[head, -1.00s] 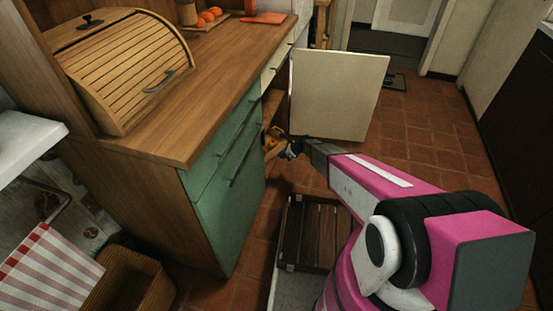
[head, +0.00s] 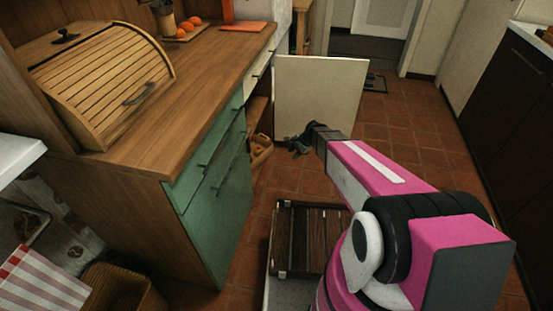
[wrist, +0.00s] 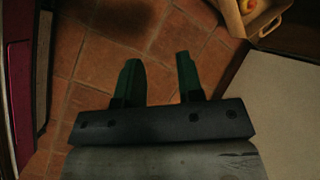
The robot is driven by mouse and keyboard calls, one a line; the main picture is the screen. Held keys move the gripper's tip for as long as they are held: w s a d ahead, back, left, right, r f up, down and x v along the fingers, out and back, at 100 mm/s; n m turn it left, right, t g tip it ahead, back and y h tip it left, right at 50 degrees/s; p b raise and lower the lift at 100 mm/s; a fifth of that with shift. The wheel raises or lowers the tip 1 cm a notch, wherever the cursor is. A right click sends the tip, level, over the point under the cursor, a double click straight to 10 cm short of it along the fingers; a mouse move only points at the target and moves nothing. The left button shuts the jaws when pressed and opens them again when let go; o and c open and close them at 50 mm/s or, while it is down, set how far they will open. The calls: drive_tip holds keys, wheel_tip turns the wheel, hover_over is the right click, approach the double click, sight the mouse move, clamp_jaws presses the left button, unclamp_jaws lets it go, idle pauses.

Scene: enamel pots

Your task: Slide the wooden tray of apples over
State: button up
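A light wooden tray (head: 260,158) shows at the open front of the green cabinet, low down. In the wrist view the tray (wrist: 262,24) is at the top right, cut off by the edge, with a yellow-orange fruit (wrist: 247,6) in it. The rest of its contents is hidden. My gripper (wrist: 159,62) is open and empty, its two dark green fingers apart over floor tiles. In the head view my gripper (head: 293,146) is right of the tray, with a gap between them.
The cream cabinet door (head: 318,105) stands open behind my gripper. The green drawers (head: 220,200) and wooden counter (head: 170,115) are at left. A small tray with orange fruits (head: 185,31) sits on the counter. Tiled floor (head: 405,140) is clear at right.

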drive_tip(key=s+d+r+n+h, duration=0.6)
drive_tip(key=s+d+r+n, duration=0.4)
drive_tip(key=s+d+r, duration=0.7)
drive_tip(key=shift+s+d+r+n, duration=0.15)
drive_tip(key=shift+d+r+n, duration=0.25)
drive_tip(key=shift+d+r, duration=0.4)
drive_tip(key=shift+f, duration=0.15)
